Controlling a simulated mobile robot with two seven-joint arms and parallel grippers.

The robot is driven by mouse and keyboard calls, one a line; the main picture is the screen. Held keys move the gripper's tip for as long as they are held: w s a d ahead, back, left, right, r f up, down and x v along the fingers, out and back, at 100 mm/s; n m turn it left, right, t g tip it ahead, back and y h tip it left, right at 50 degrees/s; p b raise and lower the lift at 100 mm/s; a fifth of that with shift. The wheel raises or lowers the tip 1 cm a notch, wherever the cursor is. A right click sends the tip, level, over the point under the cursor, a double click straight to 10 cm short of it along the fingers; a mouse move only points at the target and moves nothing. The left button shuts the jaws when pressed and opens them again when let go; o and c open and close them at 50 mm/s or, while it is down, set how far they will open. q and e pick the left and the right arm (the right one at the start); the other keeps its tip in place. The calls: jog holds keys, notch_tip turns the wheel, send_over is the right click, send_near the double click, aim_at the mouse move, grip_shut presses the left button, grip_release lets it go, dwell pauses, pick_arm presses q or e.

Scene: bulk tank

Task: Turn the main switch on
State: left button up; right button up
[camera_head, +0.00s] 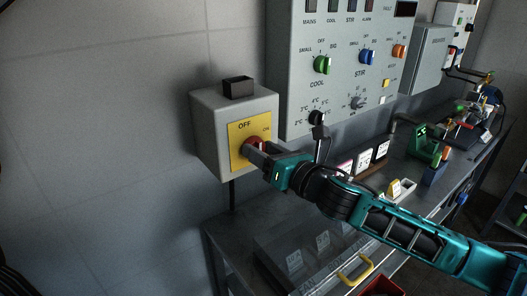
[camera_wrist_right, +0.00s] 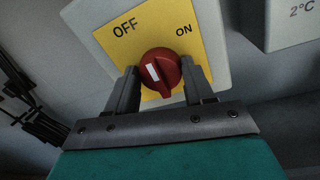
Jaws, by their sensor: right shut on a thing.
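The main switch is a red rotary knob (camera_head: 252,145) on a yellow plate (camera_head: 238,130) marked OFF and ON, on the front of a grey wall box (camera_head: 207,133). In the right wrist view the knob (camera_wrist_right: 160,70) sits between my two fingers, and its white mark leans up and left, on the OFF side. My right gripper (camera_head: 259,152) is shut on the knob; it also shows in the right wrist view (camera_wrist_right: 161,76). Its fingers hide part of the knob in the head view. My left gripper is not in view.
A large grey control panel (camera_head: 292,95) with COOL and STIR knobs stands right of the switch box. A dark block (camera_head: 238,87) sits on top of the box. A metal bench (camera_head: 228,236) runs below, with labelled items and small tools. The wall at left is bare.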

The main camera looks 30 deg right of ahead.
jog(key=shift+f+m+t+h+p, duration=0.2)
jog(key=shift+m+p, duration=0.5)
jog(key=shift+m, duration=2.4)
jog(key=shift+f+m+t+h+p, duration=0.2)
jog(key=shift+m+p, duration=0.55)
jog(key=shift+m, duration=2.35)
jog(key=shift+m+t+h+p, duration=0.25)
jog(key=shift+m+p, duration=0.45)
jog(key=shift+m, duration=2.4)
jog(key=o, duration=1)
jog(key=shift+o, duration=0.2)
jog(key=s+d+f+b, duration=0.1)
jog(key=s, duration=1.1)
jog(key=shift+s+d, duration=0.35)
jog(key=shift+s, duration=0.05)
